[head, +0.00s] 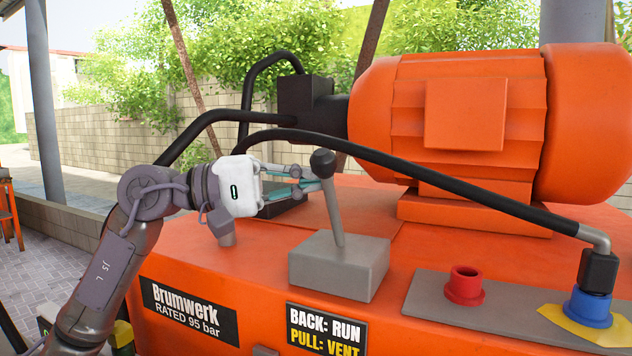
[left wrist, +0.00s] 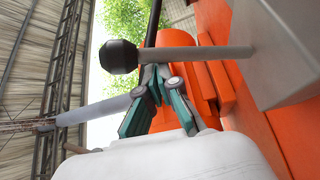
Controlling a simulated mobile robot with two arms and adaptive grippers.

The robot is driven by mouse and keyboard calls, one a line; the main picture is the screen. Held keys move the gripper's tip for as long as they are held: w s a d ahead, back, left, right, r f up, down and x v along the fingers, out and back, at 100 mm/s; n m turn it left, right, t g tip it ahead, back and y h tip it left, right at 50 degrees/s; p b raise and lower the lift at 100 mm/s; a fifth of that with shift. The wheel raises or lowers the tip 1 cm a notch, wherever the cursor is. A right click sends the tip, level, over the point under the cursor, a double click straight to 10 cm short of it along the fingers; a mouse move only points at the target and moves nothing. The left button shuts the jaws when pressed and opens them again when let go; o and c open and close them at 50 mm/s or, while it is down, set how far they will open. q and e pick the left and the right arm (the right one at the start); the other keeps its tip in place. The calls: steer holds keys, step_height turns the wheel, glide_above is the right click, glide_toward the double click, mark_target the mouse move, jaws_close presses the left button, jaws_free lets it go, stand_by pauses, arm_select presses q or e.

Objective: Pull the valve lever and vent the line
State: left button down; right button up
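The valve lever (head: 333,213) is a grey rod with a black knob (head: 322,163), rising from a grey block (head: 338,265) on the orange machine. It leans slightly left in the head view. My left gripper (head: 316,179) reaches from the left, its fingertips at the rod just below the knob. In the left wrist view, the rod (left wrist: 210,53) runs across just beyond the teal fingers (left wrist: 157,72). Their tips are together, with nothing seen between them. Whether they touch the rod is unclear. A label (head: 326,332) reads "BACK: RUN, PULL: VENT". My right gripper is out of view.
An orange motor housing (head: 465,125) stands behind the lever. A black hose (head: 430,178) arches behind the knob to a fitting on a blue port (head: 588,308). A red port (head: 465,285) sits on the grey plate.

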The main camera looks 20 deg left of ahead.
arm_select(q)
steer(key=shift+s+d+f, duration=0.15)
steer(key=shift+f, duration=0.1)
steer(key=shift+a, duration=0.2)
steer(key=v, duration=1.1)
steer(key=shift+a, duration=0.4)
steer(key=shift+s+r, duration=0.1)
steer(key=shift+r, duration=0.15)
